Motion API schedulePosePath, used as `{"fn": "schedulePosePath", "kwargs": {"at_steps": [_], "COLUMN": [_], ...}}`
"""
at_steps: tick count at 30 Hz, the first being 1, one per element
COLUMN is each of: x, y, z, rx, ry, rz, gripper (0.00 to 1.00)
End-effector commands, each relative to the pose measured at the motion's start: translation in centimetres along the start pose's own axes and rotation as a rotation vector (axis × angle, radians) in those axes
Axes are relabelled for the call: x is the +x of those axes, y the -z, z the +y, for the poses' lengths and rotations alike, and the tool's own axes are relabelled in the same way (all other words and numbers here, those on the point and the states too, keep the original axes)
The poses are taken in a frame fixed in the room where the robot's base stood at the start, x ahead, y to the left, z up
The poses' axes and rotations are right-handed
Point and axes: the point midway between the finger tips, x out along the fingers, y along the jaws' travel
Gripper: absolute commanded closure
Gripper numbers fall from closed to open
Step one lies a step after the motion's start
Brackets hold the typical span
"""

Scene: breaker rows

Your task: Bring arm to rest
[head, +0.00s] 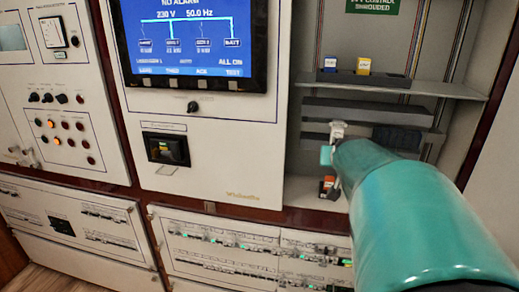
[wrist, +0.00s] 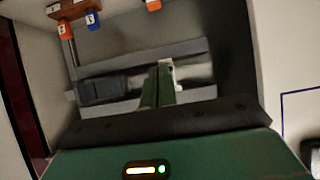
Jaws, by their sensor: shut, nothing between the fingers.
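My gripper (head: 327,155) reaches into the open cabinet bay at the right in the head view, in front of the dark rails. In the wrist view its green fingers (wrist: 157,87) are together and hold nothing. A small white piece (head: 338,130) sits on the rail just above the gripper in the head view. A pale piece beside the fingertips (wrist: 172,72) shows in the wrist view; I cannot tell whether they touch it. A black block (head: 396,138) sits on the rail to the right. My teal arm hides part of the bay.
An orange-and-white piece (head: 328,186) is below the gripper. The display panel (head: 190,45) is at left. Cabinet walls bound the bay closely.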

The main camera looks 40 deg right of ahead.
Motion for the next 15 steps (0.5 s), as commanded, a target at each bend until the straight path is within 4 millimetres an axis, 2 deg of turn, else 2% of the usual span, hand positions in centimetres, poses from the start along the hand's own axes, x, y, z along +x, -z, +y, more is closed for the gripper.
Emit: {"fn": "schedulePosePath", "kwargs": {"at_steps": [11,14,15], "x": [0.1,-0.1,-0.4], "y": [0.1,-0.1,-0.4], "z": [0.0,-0.7,-1.5], "rx": [0.000,-0.005,-0.012], "ry": [0.000,0.012,0.026], "rz": [0.001,-0.006,-0.014], "gripper": [1.00,1.00,1.00]}}
